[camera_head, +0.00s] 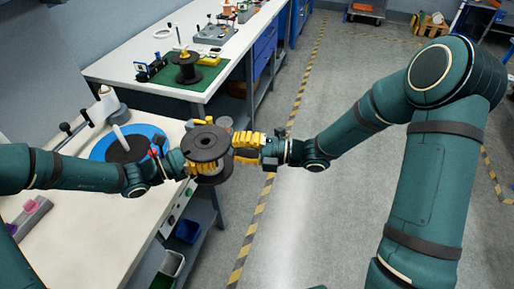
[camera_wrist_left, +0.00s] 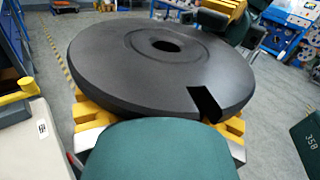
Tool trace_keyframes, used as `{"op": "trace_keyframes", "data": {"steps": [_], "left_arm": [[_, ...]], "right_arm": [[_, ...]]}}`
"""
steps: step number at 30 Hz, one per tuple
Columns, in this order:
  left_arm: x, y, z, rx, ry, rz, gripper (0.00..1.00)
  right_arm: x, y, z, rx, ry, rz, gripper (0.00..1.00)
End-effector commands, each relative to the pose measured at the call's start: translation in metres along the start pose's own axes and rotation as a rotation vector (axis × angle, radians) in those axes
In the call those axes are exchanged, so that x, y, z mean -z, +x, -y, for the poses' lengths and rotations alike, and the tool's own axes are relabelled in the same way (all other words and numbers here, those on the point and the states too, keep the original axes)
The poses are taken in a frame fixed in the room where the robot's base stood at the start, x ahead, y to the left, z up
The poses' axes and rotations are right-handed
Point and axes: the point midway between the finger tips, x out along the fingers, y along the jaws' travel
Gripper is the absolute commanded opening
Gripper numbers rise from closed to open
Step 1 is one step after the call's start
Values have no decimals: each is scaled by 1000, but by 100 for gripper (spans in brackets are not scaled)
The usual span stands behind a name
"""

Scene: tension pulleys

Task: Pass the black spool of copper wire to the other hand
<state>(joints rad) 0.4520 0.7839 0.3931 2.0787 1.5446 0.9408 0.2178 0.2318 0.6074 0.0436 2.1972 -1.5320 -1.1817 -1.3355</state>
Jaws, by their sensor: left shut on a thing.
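A black spool (camera_head: 207,143) is held in the air between my two hands, past the front edge of the near bench. Its upper flange fills the left wrist view (camera_wrist_left: 150,62), with a centre hole and a notch in the rim. The winding below looks pale in the head view; its material is unclear. My left gripper (camera_head: 192,167) is shut on the spool from the left, its yellow fingers partly hidden under the flange. My right gripper (camera_head: 246,146) has its yellow fingers at the spool's right side. Whether they touch or close on it is hidden.
The near white bench (camera_head: 85,222) carries a blue round disc (camera_head: 101,149) and a lever device. Behind, another black spool (camera_head: 187,70) stands on a green mat (camera_head: 205,78). The floor (camera_head: 320,215) at right is clear.

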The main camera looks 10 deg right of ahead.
Motion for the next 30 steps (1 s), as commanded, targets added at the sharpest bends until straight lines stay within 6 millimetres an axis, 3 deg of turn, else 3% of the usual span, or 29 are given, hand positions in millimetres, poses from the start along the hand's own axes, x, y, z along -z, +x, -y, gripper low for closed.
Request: {"op": "trace_keyframes", "data": {"steps": [3, 9, 20, 21, 23, 29, 30], "left_arm": [[-2, 0, 0, 1, 2, 3, 28], [-2, 0, 0, 1, 2, 3, 28], [-2, 1, 1, 4, 2, 4, 28], [-2, 1, 1, 4, 2, 4, 28], [-2, 2, 1, 5, 1, 4, 28], [-2, 2, 2, 7, 2, 6, 28], [-2, 2, 2, 7, 2, 6, 88]], "right_arm": [[1, 19, 0, -2, 2, -3, 20], [0, 36, 0, -1, 1, 0, 20], [1, 40, -1, -2, 1, -1, 20], [1, 40, -1, -2, 1, -2, 17], [1, 40, -1, -2, 1, -2, 0], [1, 41, -1, -2, 1, -3, 0], [1, 41, -2, -5, 0, -4, 0]]}}
